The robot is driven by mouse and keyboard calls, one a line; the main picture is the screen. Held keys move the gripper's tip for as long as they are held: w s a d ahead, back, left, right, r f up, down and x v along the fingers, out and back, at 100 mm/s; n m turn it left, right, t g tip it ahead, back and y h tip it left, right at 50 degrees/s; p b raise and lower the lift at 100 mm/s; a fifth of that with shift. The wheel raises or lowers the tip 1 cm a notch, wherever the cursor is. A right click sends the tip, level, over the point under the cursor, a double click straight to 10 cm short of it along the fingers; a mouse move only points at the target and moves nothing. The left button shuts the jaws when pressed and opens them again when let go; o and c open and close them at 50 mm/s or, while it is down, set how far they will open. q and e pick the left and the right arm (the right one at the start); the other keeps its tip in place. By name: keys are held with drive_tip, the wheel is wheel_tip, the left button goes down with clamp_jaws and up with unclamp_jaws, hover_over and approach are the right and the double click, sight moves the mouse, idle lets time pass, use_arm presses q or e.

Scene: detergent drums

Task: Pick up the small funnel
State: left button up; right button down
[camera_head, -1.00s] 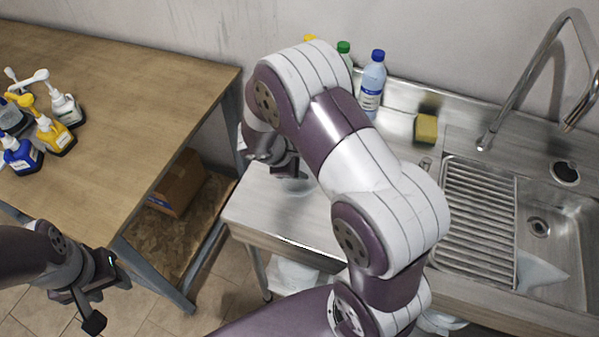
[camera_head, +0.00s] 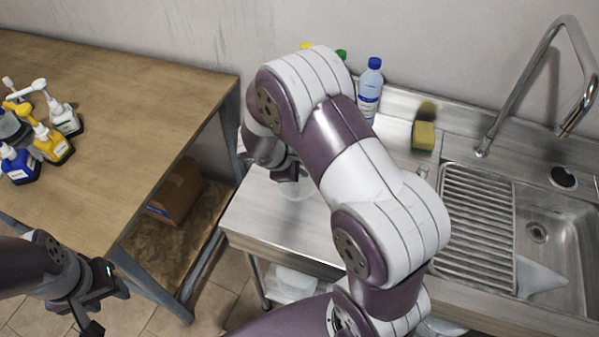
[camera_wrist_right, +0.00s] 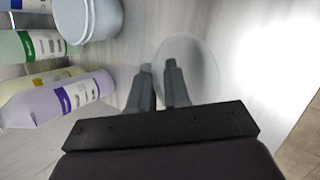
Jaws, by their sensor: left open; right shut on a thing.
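The small funnel, clear and see-through, is at the left end of the steel counter in the head view (camera_head: 299,191), partly hidden by my right arm. In the right wrist view its round, faint rim (camera_wrist_right: 200,58) shows at the fingertips. My right gripper (camera_wrist_right: 158,70) is shut on the funnel; in the head view the gripper (camera_head: 288,173) is just above and left of it. I cannot tell whether the funnel touches the counter. My left gripper (camera_head: 106,306) is open and empty, low at the left, in front of the wooden table.
A blue-capped bottle (camera_head: 370,92) and a sponge (camera_head: 423,136) stand at the counter's back. Another clear funnel (camera_head: 538,277) lies at the sink (camera_head: 560,230). Several pump bottles (camera_head: 50,143) stand on the wooden table (camera_head: 130,95).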

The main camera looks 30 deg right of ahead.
sight(301, 187)
drive_tip(key=r, duration=0.1)
drive_tip(key=s+r, duration=0.1)
drive_tip(key=shift+a+r, duration=0.1)
drive_tip(key=shift+r, duration=0.3)
drive_tip(key=s+a+r, duration=0.2)
drive_tip(key=s+r, duration=0.4)
drive_tip(key=s, duration=0.4)
drive_tip(key=shift+s+r+b, duration=0.2)
drive_tip(key=shift+s+b, duration=0.15)
drive_tip(key=shift+b, duration=0.1)
